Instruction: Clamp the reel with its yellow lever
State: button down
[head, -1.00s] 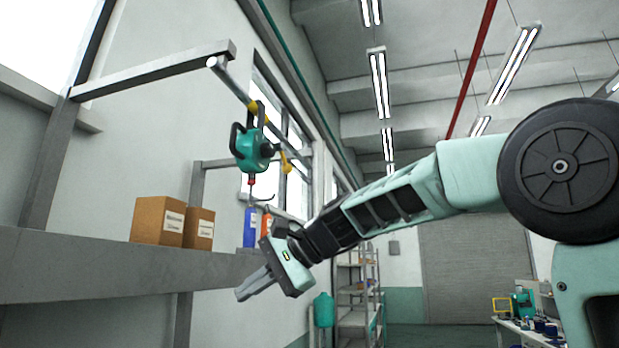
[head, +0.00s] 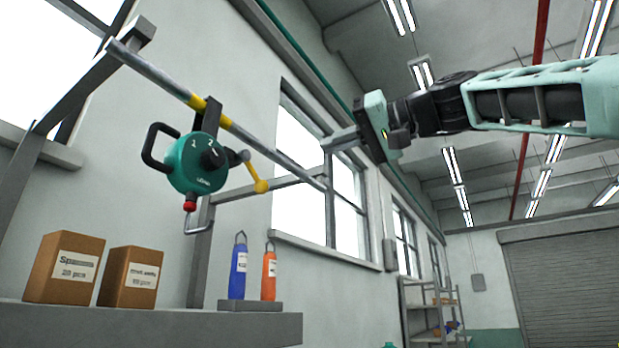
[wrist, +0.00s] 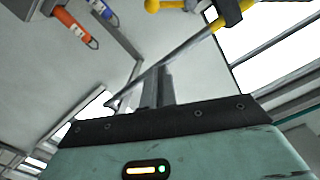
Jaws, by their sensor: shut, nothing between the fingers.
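A round green reel (head: 194,166) hangs from a long grey rail (head: 160,84) at the upper left of the head view. It has a black handle, a dark knob, digits on its face and a red part with a hook below. A yellow lever (head: 254,175) sticks out at its right, hanging down to a yellow ball end. In the wrist view the yellow lever (wrist: 168,5) shows only partly at the top edge. My gripper (head: 326,146) is shut and empty, to the right of the lever and apart from it. In the wrist view its fingers (wrist: 158,85) point toward the rail.
Two cardboard boxes (head: 66,268) stand on a grey shelf (head: 150,326) below the reel. A blue weight (head: 238,270) and an orange weight (head: 269,275) with hooks stand on a block at its right. A bracket arm (head: 270,188) runs behind the lever.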

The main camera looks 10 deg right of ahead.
aim_at(254, 174)
jog(key=w+a+f+p, duration=0.4)
jog(key=a+p, duration=0.1)
jog(key=a, duration=0.4)
jog(key=shift+w+a, duration=0.35)
jog(key=shift+w, duration=0.05)
